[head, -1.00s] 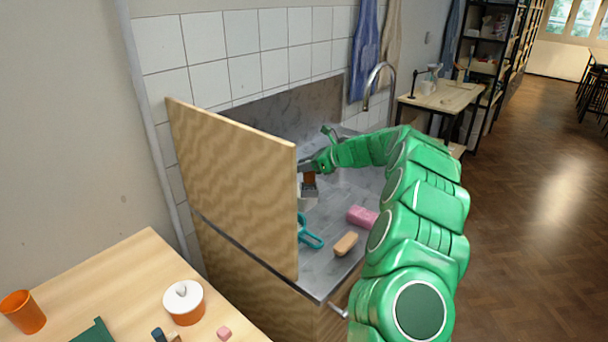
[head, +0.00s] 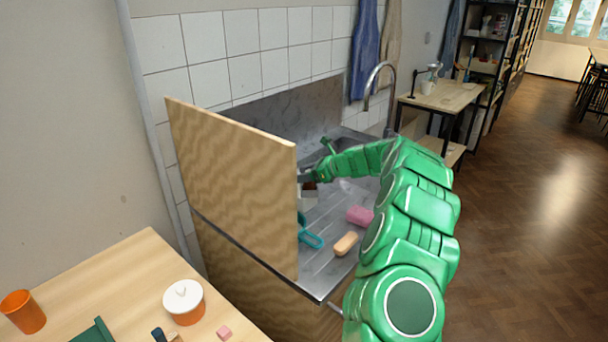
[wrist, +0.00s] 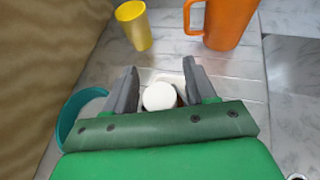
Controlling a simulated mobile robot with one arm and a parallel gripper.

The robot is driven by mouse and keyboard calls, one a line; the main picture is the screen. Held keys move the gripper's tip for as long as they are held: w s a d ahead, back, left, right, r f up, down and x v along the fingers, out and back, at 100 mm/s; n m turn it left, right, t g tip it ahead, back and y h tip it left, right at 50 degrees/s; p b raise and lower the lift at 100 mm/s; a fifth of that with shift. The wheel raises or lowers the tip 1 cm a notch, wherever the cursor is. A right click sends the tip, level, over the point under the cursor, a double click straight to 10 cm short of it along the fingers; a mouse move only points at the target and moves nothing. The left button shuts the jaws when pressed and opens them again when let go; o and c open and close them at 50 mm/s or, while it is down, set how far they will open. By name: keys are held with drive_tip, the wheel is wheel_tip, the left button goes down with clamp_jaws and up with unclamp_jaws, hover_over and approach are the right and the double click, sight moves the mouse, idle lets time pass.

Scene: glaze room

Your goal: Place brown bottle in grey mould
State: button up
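The brown bottle shows in the wrist view mainly as its round white cap (wrist: 159,96), with a sliver of brown body beside it. In the head view it is a small brown patch (head: 310,186) at the mould. My gripper (wrist: 160,70) has one grey finger on each side of the bottle and appears shut on its body; the contact is mostly hidden under the cap. The grey mould (head: 309,199) stands on the metal drainboard, partly behind the wooden panel. The bottle is at or in its top; how deep it sits is hidden.
The wooden panel (head: 235,185) stands close left of my gripper. A yellow cup (wrist: 134,25) and an orange mug (wrist: 226,22) stand beyond my gripper.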

idle(0.3)
drive_tip(key=v, duration=1.2)
drive_tip(key=shift+r, duration=0.1)
